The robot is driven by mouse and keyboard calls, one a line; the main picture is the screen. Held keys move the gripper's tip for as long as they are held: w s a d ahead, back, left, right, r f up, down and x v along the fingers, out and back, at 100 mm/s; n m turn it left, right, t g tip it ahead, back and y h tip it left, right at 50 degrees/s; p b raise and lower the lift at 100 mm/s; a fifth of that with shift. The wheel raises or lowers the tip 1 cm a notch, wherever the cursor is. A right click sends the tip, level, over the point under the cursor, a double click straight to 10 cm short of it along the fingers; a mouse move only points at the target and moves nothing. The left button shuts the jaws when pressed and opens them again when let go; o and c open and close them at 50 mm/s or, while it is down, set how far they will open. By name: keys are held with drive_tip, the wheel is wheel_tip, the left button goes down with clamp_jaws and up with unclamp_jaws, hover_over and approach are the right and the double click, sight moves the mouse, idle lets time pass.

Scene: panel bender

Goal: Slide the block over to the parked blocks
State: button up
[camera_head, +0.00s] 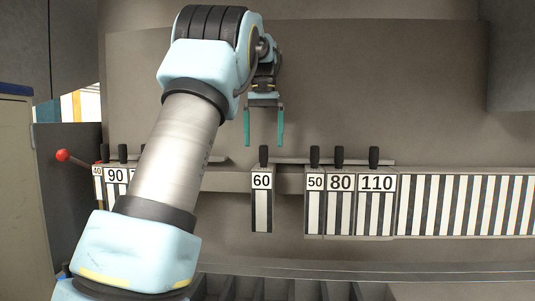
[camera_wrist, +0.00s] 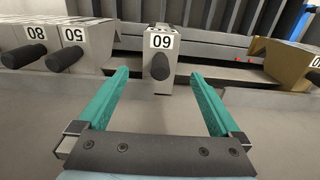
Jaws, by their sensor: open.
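The block labelled 60 (camera_head: 262,205) stands alone on the rail, with a black knob on top. In the wrist view the 60 block (camera_wrist: 160,42) is upside down, its knob between and beyond the fingertips. Blocks labelled 50 (camera_head: 315,205), 80 (camera_head: 340,205) and 110 (camera_head: 375,205) sit together to its right, with a gap between. Another group with a block labelled 90 (camera_head: 115,176) is at the left, partly hidden by my arm. My gripper (camera_head: 264,143) is open and empty, its teal fingers just above the 60 block's knob in the head view.
A long row of striped blocks (camera_head: 465,205) continues right of the 110 block. A lever with a red ball (camera_head: 63,155) sticks out at the far left. The rail (camera_head: 288,182) is bare between the 60 and 50 blocks.

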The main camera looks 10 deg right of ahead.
sight(264, 167)
wheel_tip(264, 167, down, 10)
drive_tip(key=shift+r+p, duration=0.1)
drive_tip(key=shift+p, duration=0.4)
